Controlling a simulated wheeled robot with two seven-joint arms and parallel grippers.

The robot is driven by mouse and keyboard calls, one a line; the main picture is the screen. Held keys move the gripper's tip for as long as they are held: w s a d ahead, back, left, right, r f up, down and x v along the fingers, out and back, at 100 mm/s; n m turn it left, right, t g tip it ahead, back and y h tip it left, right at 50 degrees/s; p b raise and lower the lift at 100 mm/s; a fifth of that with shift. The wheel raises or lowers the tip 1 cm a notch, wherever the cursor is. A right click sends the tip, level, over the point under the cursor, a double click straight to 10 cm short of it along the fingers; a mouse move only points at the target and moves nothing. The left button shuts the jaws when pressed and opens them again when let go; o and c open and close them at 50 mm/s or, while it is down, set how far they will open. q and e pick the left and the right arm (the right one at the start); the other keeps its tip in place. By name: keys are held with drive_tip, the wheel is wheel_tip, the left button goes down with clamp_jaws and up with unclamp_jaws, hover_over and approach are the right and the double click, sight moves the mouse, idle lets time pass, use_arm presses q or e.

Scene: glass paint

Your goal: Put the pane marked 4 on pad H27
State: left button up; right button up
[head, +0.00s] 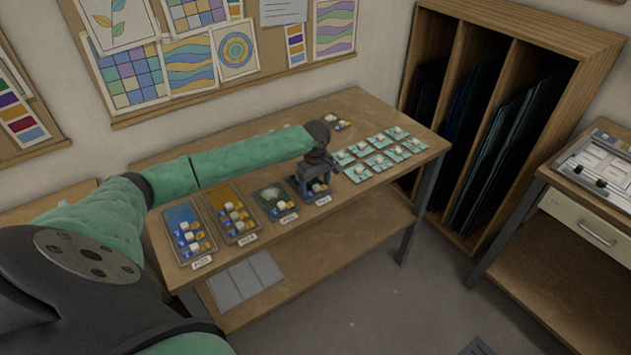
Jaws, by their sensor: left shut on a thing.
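My left gripper (316,187) reaches over the bench from the left and points down at the rightmost of the row of dark pads (325,201). It is shut on a small pane with a pale knob, mostly hidden between and below the fingers; I cannot read its mark or tell whether it touches the pad. My right gripper is not in view.
Several teal panes (376,159) with white knobs lie in rows right of the gripper. A few small pieces (338,123) lie at the back of the bench (300,115). A wooden rack (509,60) of dark sheets stands at the right, beside another table (560,190).

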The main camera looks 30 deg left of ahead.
use_arm(q)
drive_tip(key=shift+f, duration=0.15)
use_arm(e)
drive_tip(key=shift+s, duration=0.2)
use_arm(q)
drive_tip(key=o, duration=1.2)
drive_tip(key=shift+c, duration=0.2)
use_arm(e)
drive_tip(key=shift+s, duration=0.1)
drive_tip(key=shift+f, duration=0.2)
use_arm(q)
drive_tip(key=shift+r+b, duration=0.4)
drive_tip(key=shift+r, duration=0.1)
wheel_tip(320, 180, up, 4)
drive_tip(key=shift+r+b, duration=0.15)
drive_tip(key=shift+b, duration=0.9)
wheel_tip(320, 180, up, 7)
drive_tip(key=b, duration=0.2)
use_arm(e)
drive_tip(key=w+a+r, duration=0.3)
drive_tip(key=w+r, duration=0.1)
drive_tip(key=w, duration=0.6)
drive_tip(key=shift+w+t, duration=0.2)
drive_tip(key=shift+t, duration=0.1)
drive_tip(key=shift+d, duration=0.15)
